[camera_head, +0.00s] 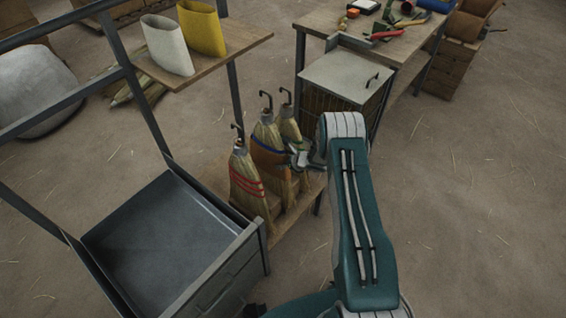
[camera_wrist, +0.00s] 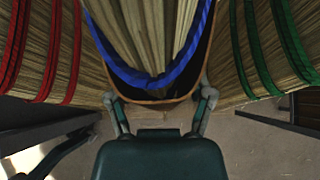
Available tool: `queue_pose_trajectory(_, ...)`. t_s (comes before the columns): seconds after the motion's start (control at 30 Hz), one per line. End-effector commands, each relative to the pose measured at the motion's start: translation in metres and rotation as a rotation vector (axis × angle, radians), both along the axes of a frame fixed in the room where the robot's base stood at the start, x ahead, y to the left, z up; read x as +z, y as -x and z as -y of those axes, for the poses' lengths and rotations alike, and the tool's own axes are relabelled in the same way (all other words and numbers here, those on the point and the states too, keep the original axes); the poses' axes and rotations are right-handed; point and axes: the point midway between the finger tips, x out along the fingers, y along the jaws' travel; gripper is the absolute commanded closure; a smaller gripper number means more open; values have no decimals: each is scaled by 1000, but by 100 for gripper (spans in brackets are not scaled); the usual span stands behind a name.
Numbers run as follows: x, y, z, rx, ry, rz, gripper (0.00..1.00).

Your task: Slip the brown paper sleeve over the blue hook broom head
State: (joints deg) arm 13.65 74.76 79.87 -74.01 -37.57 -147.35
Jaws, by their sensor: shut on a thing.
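The brown paper sleeve (camera_head: 270,162) is around the straw of this broom, near the blue band. In the wrist view, the sleeve's brown rim (camera_wrist: 158,99) curves around the straw just outside the blue band (camera_wrist: 150,80). My gripper (camera_head: 300,158) is at the right side of the sleeve and shut on it. In the wrist view, my gripper (camera_wrist: 162,106) reaches the sleeve's near edge. The sleeve's far side is hidden.
The red-banded broom (camera_head: 245,180) stands close on the left, the green-banded broom (camera_wrist: 262,45) close on the right. White (camera_head: 167,45) and yellow (camera_head: 202,28) sleeves stand on a shelf. A grey bin (camera_head: 150,240) is at lower left, a workbench (camera_head: 380,45) behind.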

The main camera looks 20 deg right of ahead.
Motion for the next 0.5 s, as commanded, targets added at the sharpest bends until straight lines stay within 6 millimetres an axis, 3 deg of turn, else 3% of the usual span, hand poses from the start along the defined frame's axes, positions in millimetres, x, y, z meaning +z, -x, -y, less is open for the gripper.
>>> queue_pose_trajectory(0.5,-9,0,0,0,0,0,76)
